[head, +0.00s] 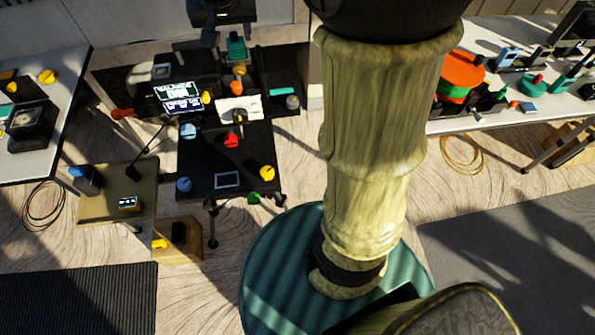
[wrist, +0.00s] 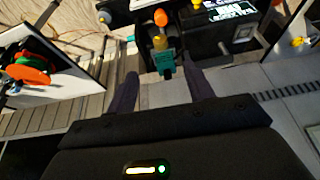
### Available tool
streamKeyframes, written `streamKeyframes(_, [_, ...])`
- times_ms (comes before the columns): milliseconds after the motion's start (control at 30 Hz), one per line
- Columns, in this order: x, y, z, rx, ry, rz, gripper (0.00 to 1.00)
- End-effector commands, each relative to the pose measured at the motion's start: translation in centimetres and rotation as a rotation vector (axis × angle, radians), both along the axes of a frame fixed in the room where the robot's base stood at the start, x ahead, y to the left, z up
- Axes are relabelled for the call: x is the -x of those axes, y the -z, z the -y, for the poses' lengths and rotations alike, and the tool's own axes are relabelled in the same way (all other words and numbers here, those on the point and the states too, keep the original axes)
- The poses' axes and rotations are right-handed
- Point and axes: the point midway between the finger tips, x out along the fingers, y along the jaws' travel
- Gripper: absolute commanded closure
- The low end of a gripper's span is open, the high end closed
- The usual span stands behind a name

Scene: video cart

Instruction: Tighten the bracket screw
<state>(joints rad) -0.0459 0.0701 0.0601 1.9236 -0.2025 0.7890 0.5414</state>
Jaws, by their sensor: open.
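A teal block (wrist: 164,60) lies ahead of my gripper (wrist: 161,72) in the wrist view, in line with the gap between the two dark fingers. A yellow knob (wrist: 160,41) and an orange knob (wrist: 161,18) stand beyond it. The same teal block (head: 236,48), yellow knob (head: 239,70) and orange knob (head: 237,88) show near the top of the black cart (head: 205,175) in the head view. No label marks which one is the bracket screw. My gripper is open, with nothing seen held; contact with the teal block cannot be judged.
Two lit screens (head: 178,97) and red, blue and yellow knobs crowd the cart. A side table (head: 100,205) stands at its left. A white bench (head: 450,125) at right holds red-orange discs (head: 461,68). A coiled cable (head: 462,155) lies on the floor.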

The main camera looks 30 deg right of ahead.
Motion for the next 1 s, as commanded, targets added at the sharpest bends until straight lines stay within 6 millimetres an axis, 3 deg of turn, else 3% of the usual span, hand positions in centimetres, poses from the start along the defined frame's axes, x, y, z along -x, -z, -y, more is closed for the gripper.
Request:
streamKeyframes(133, [0.9, -1.5, -0.2, 0.0, -0.005, -0.002, 0.48])
streamKeyframes(1000, [8.4, 10.2, 0.9, -0.006, -0.21, -0.112, 0.48])
